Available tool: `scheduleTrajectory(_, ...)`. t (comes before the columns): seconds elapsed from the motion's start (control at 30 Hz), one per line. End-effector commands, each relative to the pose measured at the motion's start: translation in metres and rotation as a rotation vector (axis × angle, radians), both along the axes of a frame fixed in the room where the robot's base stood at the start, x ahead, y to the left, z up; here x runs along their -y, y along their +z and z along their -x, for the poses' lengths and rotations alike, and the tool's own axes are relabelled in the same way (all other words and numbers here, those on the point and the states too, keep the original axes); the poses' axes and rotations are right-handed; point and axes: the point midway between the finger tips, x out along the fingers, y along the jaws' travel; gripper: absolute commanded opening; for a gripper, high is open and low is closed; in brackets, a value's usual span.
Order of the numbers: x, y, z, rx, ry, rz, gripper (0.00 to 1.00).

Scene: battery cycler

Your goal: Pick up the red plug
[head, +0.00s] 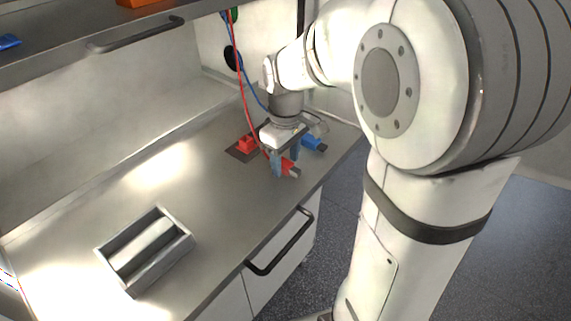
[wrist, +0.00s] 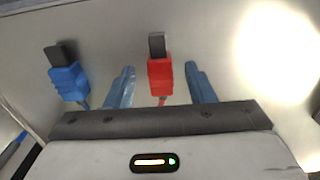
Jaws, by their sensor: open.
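The red plug (wrist: 160,78) lies on the steel worktop with its dark tip pointing away from my gripper in the wrist view. It also shows in the head view (head: 288,167), at the end of a red cable. My gripper (wrist: 160,88) is open, with one blue finger on each side of the red plug and visible gaps between. In the head view my gripper (head: 284,162) points down at the worktop, and its fingers partly hide the plug. Whether the fingers reach down to the plug's height is hard to tell.
A blue plug (wrist: 68,80) lies left of the red one in the wrist view, and also shows in the head view (head: 313,144). A red block (head: 246,144) on a dark plate sits behind my gripper. A metal tray (head: 176,265) stands on the worktop (head: 205,190), otherwise largely clear.

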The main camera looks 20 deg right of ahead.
Motion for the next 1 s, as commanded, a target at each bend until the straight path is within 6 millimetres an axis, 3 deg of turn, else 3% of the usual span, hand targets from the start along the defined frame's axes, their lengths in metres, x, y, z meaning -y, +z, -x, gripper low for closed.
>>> scheduleTrajectory(0.1,0.0,0.0,0.0,0.001,0.0,-0.001,0.49)
scheduleTrajectory(0.67,-0.001,0.001,0.0,0.001,0.002,0.0,0.03)
scheduleTrajectory(1.0,-0.001,0.011,-0.001,0.006,0.003,0.0,0.03)
